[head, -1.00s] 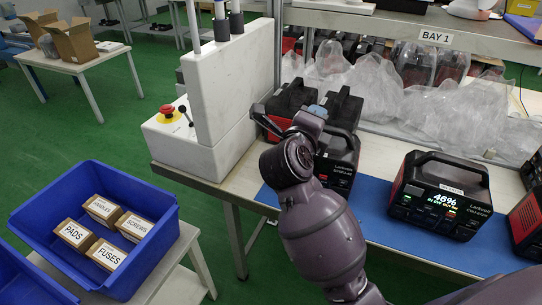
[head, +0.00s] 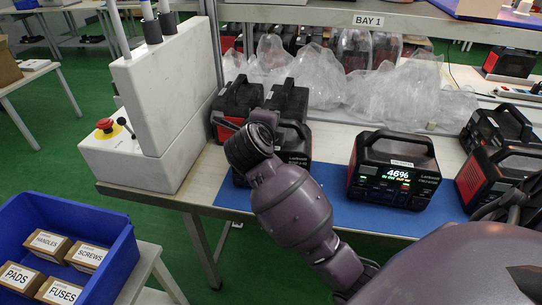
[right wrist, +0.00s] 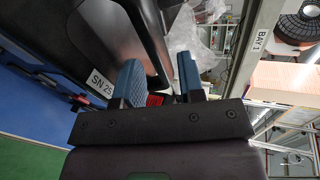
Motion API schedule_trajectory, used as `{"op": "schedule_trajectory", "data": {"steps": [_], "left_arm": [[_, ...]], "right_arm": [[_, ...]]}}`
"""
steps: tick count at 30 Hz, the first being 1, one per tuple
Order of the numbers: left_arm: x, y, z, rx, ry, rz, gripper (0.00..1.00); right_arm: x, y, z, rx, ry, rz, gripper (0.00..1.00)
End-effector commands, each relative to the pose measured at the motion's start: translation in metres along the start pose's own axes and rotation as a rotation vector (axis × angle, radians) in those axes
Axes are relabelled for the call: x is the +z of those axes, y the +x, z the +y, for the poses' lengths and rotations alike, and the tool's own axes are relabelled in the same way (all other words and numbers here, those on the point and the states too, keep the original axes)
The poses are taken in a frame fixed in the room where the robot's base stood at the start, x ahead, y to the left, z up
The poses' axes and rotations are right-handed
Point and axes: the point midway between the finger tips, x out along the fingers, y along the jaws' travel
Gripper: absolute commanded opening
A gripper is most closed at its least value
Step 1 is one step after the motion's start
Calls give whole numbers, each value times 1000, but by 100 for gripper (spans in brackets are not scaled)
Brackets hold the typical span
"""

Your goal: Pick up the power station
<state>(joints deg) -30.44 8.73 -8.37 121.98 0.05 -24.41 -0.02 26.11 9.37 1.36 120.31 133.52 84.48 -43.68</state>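A black and red power station (head: 393,172) with a lit screen reading 46% stands upright on the blue mat. Another power station (head: 297,147) stands left of it, partly hidden by my right arm. The right gripper's fingers are hidden behind its wrist in the head view. In the right wrist view my right gripper (right wrist: 160,84) has two blue fingers apart, with nothing clearly held. A dark power station (right wrist: 100,45) with a tag reading SN 25 is close beyond the fingers; I cannot tell which one it is in the head view. My left gripper is not in view.
More power stations stand behind at left (head: 238,98) and at right (head: 496,128). Clear plastic bags (head: 345,85) lie along the back under the BAY 1 shelf (head: 400,22). A white machine with a red button (head: 104,124) and a blue crate of boxes (head: 118,262) are at left.

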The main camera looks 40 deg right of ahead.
Motion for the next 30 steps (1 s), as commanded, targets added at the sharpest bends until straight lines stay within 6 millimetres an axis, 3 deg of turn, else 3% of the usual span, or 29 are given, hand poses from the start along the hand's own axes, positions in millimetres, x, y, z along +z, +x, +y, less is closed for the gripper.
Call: {"op": "schedule_trajectory", "data": {"steps": [6,17,24,30], "left_arm": [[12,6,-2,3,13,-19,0],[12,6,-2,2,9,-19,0],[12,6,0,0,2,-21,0],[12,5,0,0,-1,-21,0]], "right_arm": [[0,31,5,2,-6,3,36],[0,38,2,2,-1,0,36],[0,37,2,2,-1,0,0],[0,37,2,2,1,0,0]]}}
